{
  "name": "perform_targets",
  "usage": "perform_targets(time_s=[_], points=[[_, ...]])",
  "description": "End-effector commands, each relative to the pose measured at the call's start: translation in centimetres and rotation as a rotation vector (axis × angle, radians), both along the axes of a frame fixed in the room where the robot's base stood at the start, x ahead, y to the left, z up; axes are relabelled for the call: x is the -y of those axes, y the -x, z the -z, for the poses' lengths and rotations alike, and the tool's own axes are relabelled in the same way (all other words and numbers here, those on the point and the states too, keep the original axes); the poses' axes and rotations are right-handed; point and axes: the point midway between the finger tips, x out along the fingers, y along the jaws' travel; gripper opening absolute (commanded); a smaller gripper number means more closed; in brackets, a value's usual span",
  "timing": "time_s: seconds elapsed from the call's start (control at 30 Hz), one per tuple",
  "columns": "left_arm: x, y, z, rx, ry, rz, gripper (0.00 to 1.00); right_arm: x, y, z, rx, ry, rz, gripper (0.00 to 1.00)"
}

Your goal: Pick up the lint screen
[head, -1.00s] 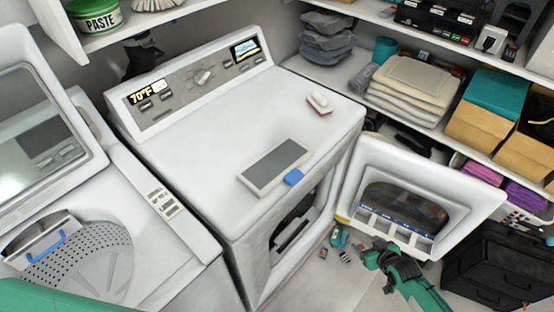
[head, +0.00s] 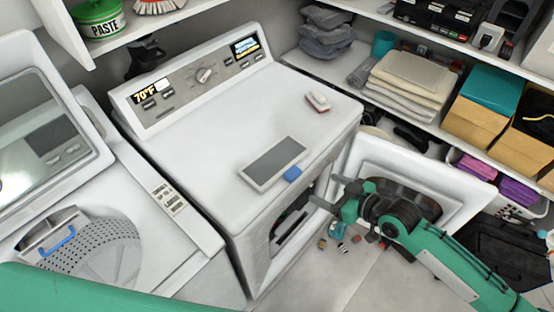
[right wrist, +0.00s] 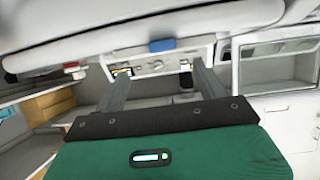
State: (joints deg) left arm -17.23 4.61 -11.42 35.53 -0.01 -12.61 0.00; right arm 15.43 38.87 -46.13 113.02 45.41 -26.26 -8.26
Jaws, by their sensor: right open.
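The lint screen (head: 275,162) is a flat grey panel with a pale frame and a blue tab (head: 292,174). It lies on the dryer top (head: 215,145) near the front edge, with the tab at that edge. In the right wrist view the blue tab (right wrist: 162,45) shows beyond and between my fingers. My right gripper (head: 330,191) is open and empty, in front of the dryer, to the right of and lower in the picture than the tab. It does not touch the screen. In the right wrist view my gripper (right wrist: 155,68) has its fingers spread. My left gripper is out of view.
The dryer door (head: 455,195) hangs open behind my right arm. A small red and white brush (head: 318,101) lies on the dryer top. The open washer (head: 150,250) at the left holds another blue-handled part (head: 60,240). Small items (head: 340,247) lie on the floor.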

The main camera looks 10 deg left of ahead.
Motion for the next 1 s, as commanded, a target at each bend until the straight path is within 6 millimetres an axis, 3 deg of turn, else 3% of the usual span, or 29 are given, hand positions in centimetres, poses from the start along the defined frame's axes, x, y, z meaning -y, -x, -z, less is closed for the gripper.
perform_targets(time_s=[0.2, 0.43, 0.7, 1.0], points=[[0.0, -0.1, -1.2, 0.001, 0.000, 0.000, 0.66, -2.6, -1.9, 1.1, -0.001, -0.001, 0.001, 0.73], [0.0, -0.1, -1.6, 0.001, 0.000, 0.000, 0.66, -3.6, -2.6, 1.6, 0.000, 0.000, 0.001, 0.73], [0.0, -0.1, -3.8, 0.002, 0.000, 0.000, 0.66, -6.3, -4.1, 2.2, -0.001, -0.001, 0.001, 0.73], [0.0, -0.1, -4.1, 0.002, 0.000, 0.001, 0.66, -7.6, -5.1, 3.4, 0.001, 0.001, 0.001, 0.73]])
